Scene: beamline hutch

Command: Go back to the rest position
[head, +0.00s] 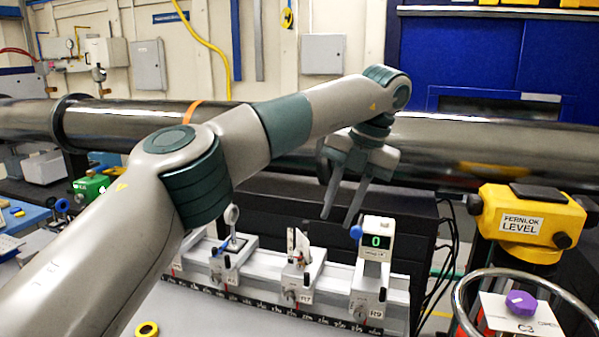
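My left arm reaches in from the lower left and across the middle of the head view. My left gripper (339,220) hangs fingers down above the optical rail (395,297), just left of and above the carrier with the green "0" display (377,241). Its two fingers are apart with nothing seen between them. My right gripper is not in view.
Several carriers with labels such as R7 (304,297) and R9 (375,313) stand on the rail. A yellow level (530,222) stands at right, behind a metal ring (467,290) and a purple knob (521,303). A large metal pipe (470,145) runs behind.

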